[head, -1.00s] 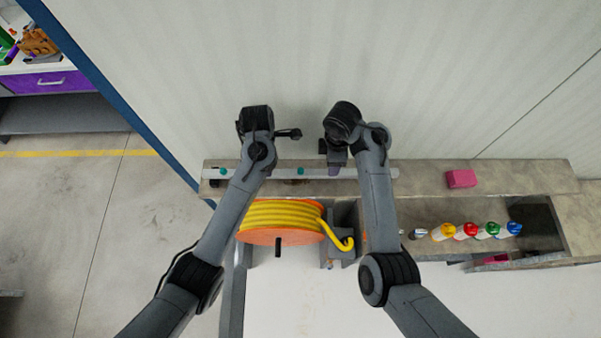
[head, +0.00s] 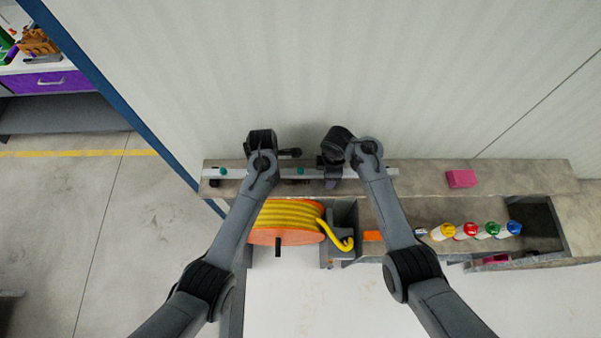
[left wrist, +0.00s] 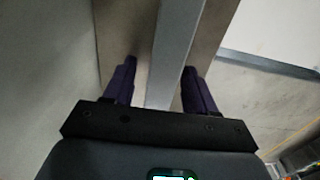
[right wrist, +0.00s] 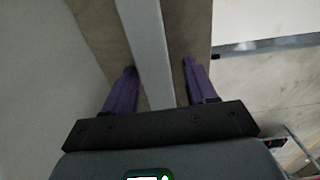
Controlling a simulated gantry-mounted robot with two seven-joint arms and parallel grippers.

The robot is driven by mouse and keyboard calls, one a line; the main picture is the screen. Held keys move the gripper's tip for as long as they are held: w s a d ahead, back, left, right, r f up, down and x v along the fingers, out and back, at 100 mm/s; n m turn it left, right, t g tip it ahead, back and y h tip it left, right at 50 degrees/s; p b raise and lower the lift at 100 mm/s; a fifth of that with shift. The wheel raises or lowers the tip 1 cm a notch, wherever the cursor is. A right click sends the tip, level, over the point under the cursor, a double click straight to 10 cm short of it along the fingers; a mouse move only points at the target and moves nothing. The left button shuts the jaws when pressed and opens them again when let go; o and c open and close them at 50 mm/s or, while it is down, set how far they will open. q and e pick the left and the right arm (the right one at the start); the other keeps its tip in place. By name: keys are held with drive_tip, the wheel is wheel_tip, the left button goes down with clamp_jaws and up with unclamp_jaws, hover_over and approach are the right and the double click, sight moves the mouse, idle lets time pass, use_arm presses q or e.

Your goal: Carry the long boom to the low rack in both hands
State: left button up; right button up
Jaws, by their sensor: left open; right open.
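The long boom (head: 222,172), a pale grey bar with teal marks, lies along the back ledge in the head view. My right gripper (head: 332,183) is over the boom further right. In the right wrist view its open fingers (right wrist: 158,68) straddle the boom (right wrist: 148,45). Neither gripper is shut on it. I cannot make out which thing is the low rack.
A reel of yellow hose (head: 285,215) stands in front of the ledge (head: 420,178). A pink block (head: 461,179) lies on the ledge to the right. Several colour-capped bottles (head: 467,231) stand in front. A wall rises close behind; open floor (head: 80,220) lies left.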

use_arm(q)
clamp_jaws()
use_arm(e)
clamp_jaws()
use_arm(q)
drive_tip(key=shift+r, duration=0.2)
use_arm(e)
drive_tip(key=shift+r, duration=0.25)
